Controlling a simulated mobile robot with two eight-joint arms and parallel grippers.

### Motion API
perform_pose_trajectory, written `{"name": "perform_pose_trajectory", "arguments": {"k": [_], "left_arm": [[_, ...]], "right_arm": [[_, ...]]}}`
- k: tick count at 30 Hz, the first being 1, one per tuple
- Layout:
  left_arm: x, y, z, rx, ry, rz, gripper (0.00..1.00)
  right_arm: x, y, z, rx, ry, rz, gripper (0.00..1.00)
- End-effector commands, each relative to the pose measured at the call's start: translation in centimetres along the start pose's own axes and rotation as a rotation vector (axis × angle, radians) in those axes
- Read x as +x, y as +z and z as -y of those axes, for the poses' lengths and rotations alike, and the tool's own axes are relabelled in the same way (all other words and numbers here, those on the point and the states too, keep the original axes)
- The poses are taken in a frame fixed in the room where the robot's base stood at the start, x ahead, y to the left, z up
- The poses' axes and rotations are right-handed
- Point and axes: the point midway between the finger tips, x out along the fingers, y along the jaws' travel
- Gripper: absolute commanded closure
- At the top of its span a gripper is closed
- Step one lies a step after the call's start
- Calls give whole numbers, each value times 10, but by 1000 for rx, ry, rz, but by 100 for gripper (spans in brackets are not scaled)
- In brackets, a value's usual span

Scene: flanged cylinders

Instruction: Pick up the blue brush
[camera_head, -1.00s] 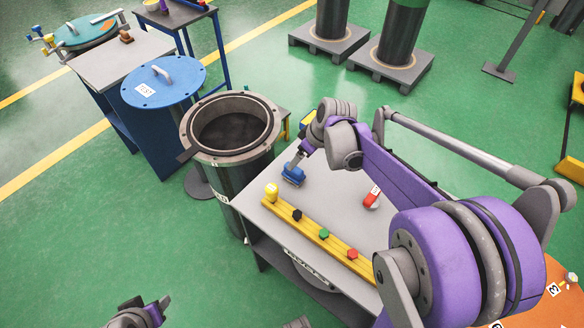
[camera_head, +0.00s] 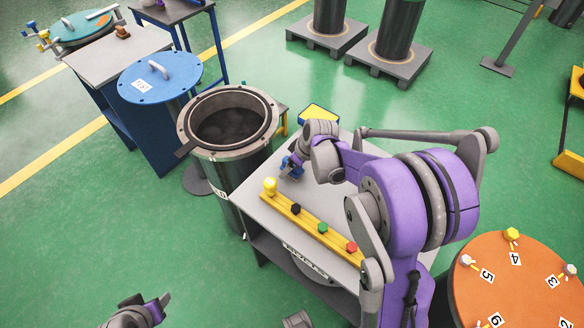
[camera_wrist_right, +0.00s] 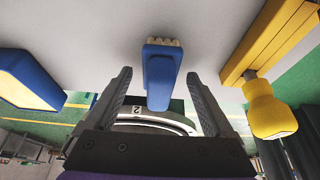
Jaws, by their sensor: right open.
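The blue brush (camera_head: 287,168) is on the grey table, near its far left corner, partly covered by my right gripper (camera_head: 293,162) in the head view. In the right wrist view the brush (camera_wrist_right: 160,92) shows a blue body with pale bristles at its upper end. My right gripper (camera_wrist_right: 159,74) is open, with one finger on each side of the brush and a visible gap on both sides. My left gripper (camera_head: 160,303) is at the bottom edge of the head view, far from the brush; its jaw opening is unclear.
A blue-and-yellow box (camera_head: 319,115) is beyond the brush. An open flanged cylinder (camera_head: 228,140) stands left; an orange round table (camera_head: 520,285) stands right.

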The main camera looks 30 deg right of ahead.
Motion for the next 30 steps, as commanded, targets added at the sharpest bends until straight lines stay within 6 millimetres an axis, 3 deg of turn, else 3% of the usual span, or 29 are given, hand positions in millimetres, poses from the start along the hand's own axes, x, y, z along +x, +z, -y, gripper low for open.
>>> {"name": "perform_pose_trajectory", "arguments": {"k": [2,15,24,30], "left_arm": [[0,0,0,0,0,0,50],[0,0,0,0,0,0,50],[0,0,0,0,0,0,50],[-3,-3,0,0,0,-2,50]], "right_arm": [[0,0,0,0,0,0,23],[0,0,0,0,0,0,100],[-3,-1,0,0,0,0,100],[-30,-12,0,0,1,-1,100]]}}
